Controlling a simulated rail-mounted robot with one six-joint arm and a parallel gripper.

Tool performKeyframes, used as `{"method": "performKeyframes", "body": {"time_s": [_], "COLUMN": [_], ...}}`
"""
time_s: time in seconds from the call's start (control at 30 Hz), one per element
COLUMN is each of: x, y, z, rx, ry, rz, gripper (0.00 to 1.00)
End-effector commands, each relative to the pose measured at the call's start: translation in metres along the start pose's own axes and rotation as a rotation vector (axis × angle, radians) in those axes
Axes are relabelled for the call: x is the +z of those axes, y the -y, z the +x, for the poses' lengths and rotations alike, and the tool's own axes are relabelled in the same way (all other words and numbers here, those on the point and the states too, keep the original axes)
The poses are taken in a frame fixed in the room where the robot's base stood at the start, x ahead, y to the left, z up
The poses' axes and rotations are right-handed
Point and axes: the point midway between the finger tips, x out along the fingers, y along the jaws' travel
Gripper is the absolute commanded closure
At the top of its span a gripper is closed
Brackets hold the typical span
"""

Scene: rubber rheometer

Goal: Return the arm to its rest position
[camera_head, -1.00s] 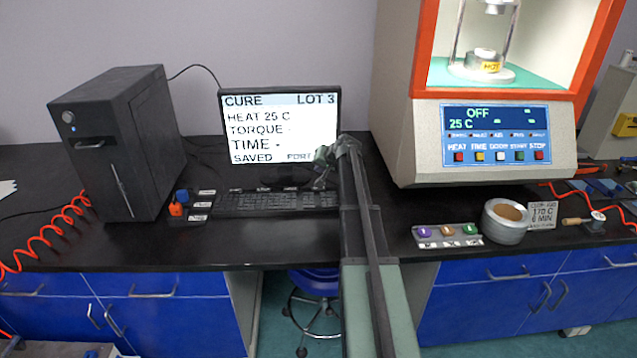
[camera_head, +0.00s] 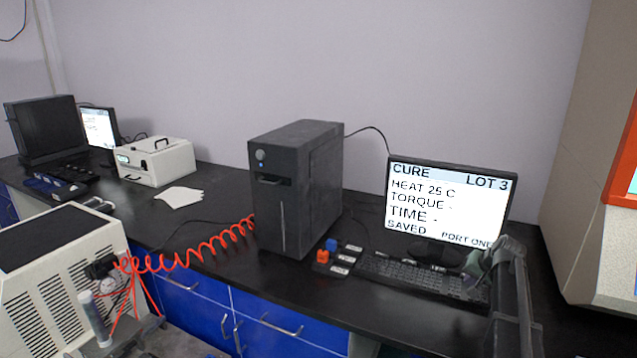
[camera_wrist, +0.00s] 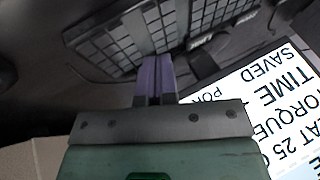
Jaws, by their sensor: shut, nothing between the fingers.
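My gripper (camera_head: 474,268) is at the right of the head view, in front of the lower right of the monitor (camera_head: 448,205) and near the right end of the keyboard (camera_head: 410,272). In the wrist view my gripper's fingers (camera_wrist: 155,78) are together with nothing between them. The keyboard (camera_wrist: 130,45) lies beyond the fingertips, and the monitor (camera_wrist: 275,100) is to the right. The monitor reads CURE, LOT 3, HEAT 25 C, dashes for torque and time, and SAVED. My arm is partly cut off by the lower frame edge.
A black computer tower (camera_head: 295,190) stands left of the monitor, with a small switch block (camera_head: 338,258) beside it. A white box (camera_head: 155,160) and papers (camera_head: 180,197) lie farther left. A red coiled hose (camera_head: 200,250) hangs before the bench. The rheometer (camera_head: 590,190) is cut off at right.

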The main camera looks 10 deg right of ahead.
Motion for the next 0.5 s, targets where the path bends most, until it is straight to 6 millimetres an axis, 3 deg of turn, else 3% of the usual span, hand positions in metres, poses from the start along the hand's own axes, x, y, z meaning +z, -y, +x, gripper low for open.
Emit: {"method": "performKeyframes", "body": {"time_s": [0.03, 0.1, 0.3, 0.4, 0.5], "x": [0.054, 0.119, 0.289, 0.343, 0.364], "y": [0.023, 0.051, 0.119, 0.146, 0.173], "z": [-0.014, -0.027, -0.083, -0.105, -0.106], "rx": [0.036, 0.099, 0.265, 0.296, 0.279], "ry": [0.076, 0.187, 0.422, 0.462, 0.472], "rz": [-0.048, -0.126, -0.389, -0.52, -0.601], "gripper": [1.0, 1.0, 1.0, 1.0, 1.0]}}
